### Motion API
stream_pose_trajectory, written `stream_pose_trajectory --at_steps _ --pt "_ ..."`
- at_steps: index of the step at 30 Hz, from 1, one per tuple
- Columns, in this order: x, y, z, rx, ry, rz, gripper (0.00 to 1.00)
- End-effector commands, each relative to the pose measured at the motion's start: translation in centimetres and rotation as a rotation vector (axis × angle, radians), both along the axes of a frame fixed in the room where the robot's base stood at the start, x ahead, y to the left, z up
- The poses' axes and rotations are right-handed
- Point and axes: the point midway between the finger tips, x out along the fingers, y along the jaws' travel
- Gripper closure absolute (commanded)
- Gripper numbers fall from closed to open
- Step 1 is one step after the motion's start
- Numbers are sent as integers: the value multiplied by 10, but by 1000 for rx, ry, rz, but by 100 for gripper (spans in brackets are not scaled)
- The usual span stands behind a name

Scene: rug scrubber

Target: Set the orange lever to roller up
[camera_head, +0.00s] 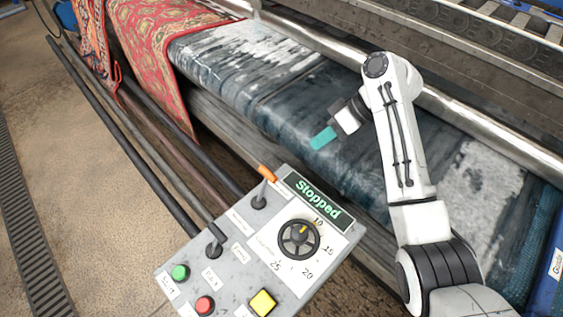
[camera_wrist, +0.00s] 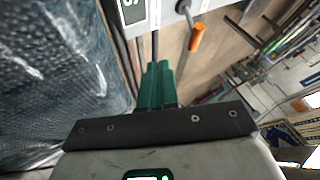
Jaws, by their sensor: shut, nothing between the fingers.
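The orange lever (camera_head: 267,173) stands at the top left of the grey control panel (camera_head: 232,262), tilted toward the upper left in the head view. Its orange handle also shows in the wrist view (camera_wrist: 196,37), up and to the right of my fingers. My gripper (camera_head: 323,138) has teal fingertips and is above the blue-grey belt, beyond the panel's far edge and apart from the lever. In the wrist view my gripper's fingers (camera_wrist: 158,78) are together with nothing between them. The lever's label is too small to read.
The panel also has a display reading "Stopped" (camera_head: 318,199), a dial (camera_head: 299,239), a second lever (camera_head: 215,236), and green (camera_head: 180,272), red (camera_head: 204,305) and yellow (camera_head: 262,302) buttons. A red rug (camera_head: 165,50) and metal bars lie at the left.

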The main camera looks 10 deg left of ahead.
Motion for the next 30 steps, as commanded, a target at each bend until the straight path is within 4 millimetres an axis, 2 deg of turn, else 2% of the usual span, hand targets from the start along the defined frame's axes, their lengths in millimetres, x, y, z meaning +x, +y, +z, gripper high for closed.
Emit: stream_pose_trajectory --at_steps 6,17,23,30 --pt "5 3 10 13 3 31 100" --pt "4 5 8 12 3 32 100" --pt "0 19 -9 12 7 32 100" --pt "-6 47 -43 12 6 32 100"
